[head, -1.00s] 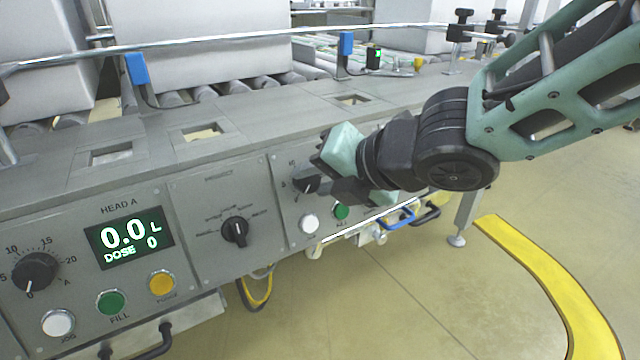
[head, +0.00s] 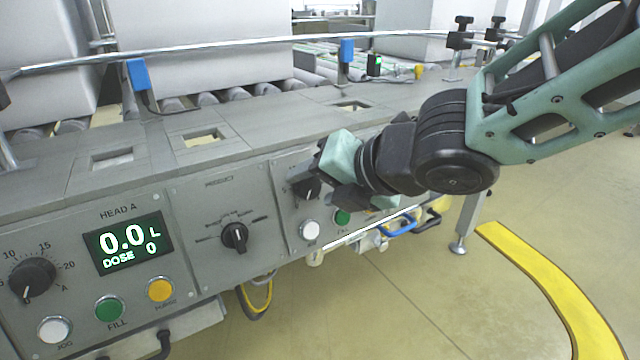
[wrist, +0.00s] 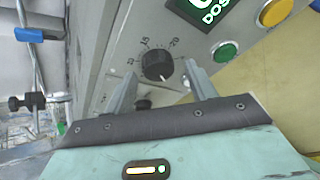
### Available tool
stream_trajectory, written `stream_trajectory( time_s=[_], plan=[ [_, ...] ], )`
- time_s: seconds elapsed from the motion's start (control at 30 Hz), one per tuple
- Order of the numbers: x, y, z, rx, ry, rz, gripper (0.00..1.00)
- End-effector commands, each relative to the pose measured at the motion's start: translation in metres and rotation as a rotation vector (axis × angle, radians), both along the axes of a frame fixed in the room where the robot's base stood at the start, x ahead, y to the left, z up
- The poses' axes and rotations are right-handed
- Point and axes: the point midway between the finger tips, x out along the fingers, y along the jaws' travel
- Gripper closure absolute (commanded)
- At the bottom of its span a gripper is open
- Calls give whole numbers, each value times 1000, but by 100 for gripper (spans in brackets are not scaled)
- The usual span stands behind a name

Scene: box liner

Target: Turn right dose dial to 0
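The right dose dial is a round black knob (head: 306,188) on the right-hand panel; it also shows in the wrist view (wrist: 157,66), with the scale marks 10, 15 and 20 around its upper side. Its white pointer mark is toward the lower side of the knob in that view; the exact number it points at is not readable. My gripper (head: 326,174) is at this panel. In the wrist view my gripper (wrist: 160,72) is open, its two fingers spread with the dial between their tips; contact cannot be told. The right panel's display (wrist: 205,8) is cut off.
A white button (head: 309,230) and green button (head: 342,217) sit below the dial. The left panel has its own dial (head: 32,280) and a display (head: 130,243) reading 0.0 L, dose 0. A selector switch (head: 235,236) lies between. A rail (head: 200,43) runs above.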

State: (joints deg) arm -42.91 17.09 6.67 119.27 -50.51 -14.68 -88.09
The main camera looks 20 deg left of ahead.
Motion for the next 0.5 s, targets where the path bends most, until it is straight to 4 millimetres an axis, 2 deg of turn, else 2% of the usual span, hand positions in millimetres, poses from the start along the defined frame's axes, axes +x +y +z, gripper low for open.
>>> stream_trajectory(
  time_s=[0.27, 0.5],
  plan=[
    [-5, -10, 12, 2, -1, -1, 44],
    [-22, -49, 45, 1, -2, -2, 44]
  ],
)
